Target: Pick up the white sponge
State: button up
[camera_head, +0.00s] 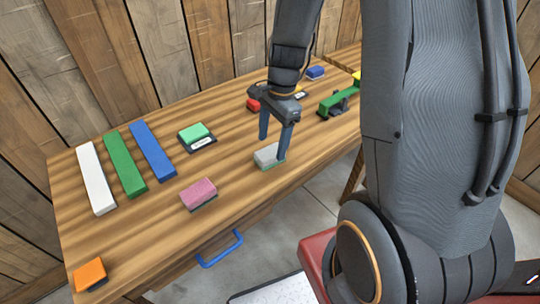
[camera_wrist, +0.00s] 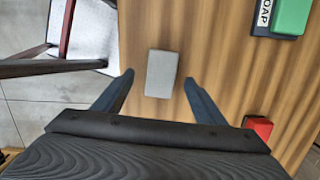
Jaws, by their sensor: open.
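The white sponge (camera_head: 268,153) lies on the wooden table near its front edge; it looks pale grey-white with a thin green layer along its bottom. My gripper (camera_head: 275,145) is open, pointing down right at the sponge in the head view. In the wrist view the sponge (camera_wrist: 161,73) shows as a plain pale block lying between and slightly beyond the two open fingertips (camera_wrist: 158,82). A gap shows on both sides, and the fingers do not appear to touch it. How high the fingertips are above the table is hard to tell.
A pink sponge (camera_head: 198,194), an orange sponge (camera_head: 90,274) and a green sponge (camera_head: 195,133) lie on the table (camera_head: 130,235). White, green and blue bars (camera_head: 152,150) lie left. A red block (camera_head: 253,105) is behind my gripper. A blue handle (camera_head: 220,249) juts from the front.

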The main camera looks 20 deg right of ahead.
aim_at(270, 151)
jog(key=shift+a+f+p, duration=0.2)
jog(key=shift+f+p, duration=0.05)
jog(key=shift+f, duration=0.95)
jog(key=shift+a+f+p, duration=0.15)
jog(key=shift+f+p, duration=0.05)
jog(key=shift+f, duration=0.95)
jog(key=shift+f, duration=0.1)
jog(key=shift+c, duration=0.2)
jog(key=c, duration=1.2)
notch_tip(270, 151, up, 10)
jog(key=shift+r+b, duration=0.15)
jog(key=shift+b, duration=0.4)
